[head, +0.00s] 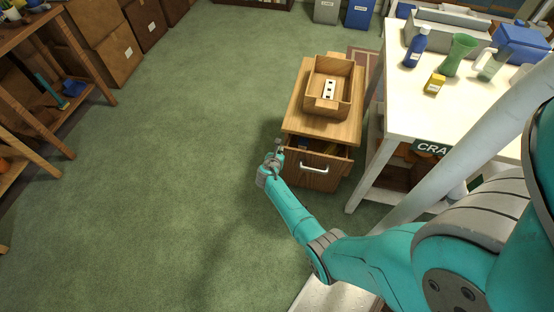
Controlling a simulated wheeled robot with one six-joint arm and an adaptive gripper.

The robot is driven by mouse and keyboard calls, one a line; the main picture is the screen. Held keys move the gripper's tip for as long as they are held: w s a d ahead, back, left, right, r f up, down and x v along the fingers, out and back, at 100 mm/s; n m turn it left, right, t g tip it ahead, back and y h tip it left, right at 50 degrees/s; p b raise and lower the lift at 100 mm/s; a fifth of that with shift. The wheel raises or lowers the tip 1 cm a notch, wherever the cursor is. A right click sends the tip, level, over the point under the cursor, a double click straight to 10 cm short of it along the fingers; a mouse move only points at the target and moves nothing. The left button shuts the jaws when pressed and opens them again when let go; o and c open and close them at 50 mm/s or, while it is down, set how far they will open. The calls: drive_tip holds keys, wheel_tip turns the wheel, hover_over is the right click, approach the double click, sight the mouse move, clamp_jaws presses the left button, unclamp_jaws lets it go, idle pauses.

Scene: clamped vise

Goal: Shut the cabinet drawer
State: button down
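The wooden cabinet (293,112) stands on the green carpet to the left of the white table. Its drawer (322,180) is partly pulled out toward me, with a dark gap below the cabinet top. Some blue and yellow contents show inside the drawer. A pale bar handle (314,168) is on the drawer front. My gripper (278,147) is at the left side of the drawer, close to its front left corner. I cannot tell if it touches the drawer. The fingers are too small to tell if they are open or shut.
An open wooden box (345,104) holding a white block with dark spots sits on the cabinet top. The white table (402,116) with bottles and a green vase stands close at the right. Shelves and cardboard boxes (119,57) line the left. The carpet between is clear.

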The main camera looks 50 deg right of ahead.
drive_tip(key=shift+w+d, duration=0.25)
drive_tip(key=shift+d, duration=0.4)
drive_tip(key=shift+w+d, duration=0.25)
drive_tip(key=shift+d, duration=0.4)
drive_tip(key=shift+w+d, duration=0.25)
drive_tip(key=shift+d, duration=0.4)
